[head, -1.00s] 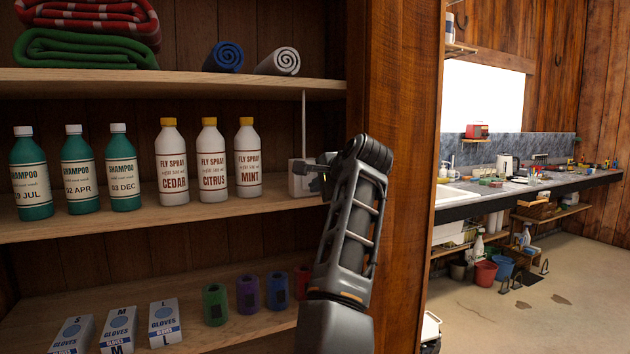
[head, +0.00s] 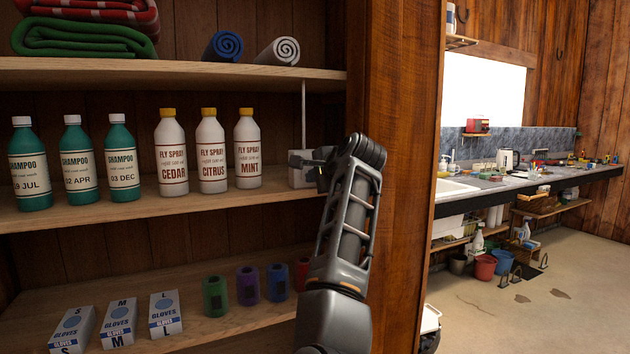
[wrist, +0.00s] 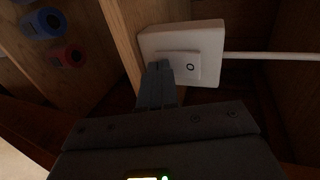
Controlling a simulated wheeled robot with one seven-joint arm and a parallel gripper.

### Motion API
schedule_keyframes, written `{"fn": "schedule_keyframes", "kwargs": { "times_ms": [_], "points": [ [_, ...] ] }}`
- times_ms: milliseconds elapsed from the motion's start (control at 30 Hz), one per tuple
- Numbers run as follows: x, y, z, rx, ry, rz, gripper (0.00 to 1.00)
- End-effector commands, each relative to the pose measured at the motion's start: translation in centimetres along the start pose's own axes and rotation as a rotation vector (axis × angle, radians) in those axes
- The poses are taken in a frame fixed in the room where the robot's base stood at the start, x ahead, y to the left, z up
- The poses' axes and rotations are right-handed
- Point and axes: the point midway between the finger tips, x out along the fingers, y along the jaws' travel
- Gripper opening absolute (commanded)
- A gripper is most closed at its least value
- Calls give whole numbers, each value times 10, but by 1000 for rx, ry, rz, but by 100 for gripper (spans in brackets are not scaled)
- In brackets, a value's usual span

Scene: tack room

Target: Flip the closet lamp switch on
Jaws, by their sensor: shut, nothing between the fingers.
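The lamp switch is a white box (wrist: 213,42) with a raised rocker (wrist: 182,66) that bears a small ring mark, seen close up in the wrist view. A white cable runs from one side of the box. In the head view the switch box (head: 300,172) sits at the right end of the middle shelf, partly hidden by my arm. My gripper (wrist: 160,66) is shut and empty. Its fingertips are at the end of the rocker away from the ring mark, and seem to touch it. In the head view my gripper (head: 312,163) is in front of the box.
White fly spray bottles (head: 247,155) and green shampoo bottles (head: 122,165) stand left of the switch on the middle shelf (head: 150,212). Rolled cloths (head: 280,50) lie above. Glove boxes (head: 165,313) and colored cylinders (head: 247,285) are below. A wooden post (head: 400,200) stands right of my arm.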

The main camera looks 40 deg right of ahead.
Motion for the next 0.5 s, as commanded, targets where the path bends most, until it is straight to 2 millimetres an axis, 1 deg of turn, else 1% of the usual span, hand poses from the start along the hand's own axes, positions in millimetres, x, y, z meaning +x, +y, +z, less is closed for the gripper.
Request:
{"fn": "schedule_keyframes", "kwargs": {
  "times_ms": [167, 500],
  "points": [
    [-1, -3, 0, 0, 0, 0, 0],
    [-6, -17, 0, -1, 1, -2, 0]
  ]
}}
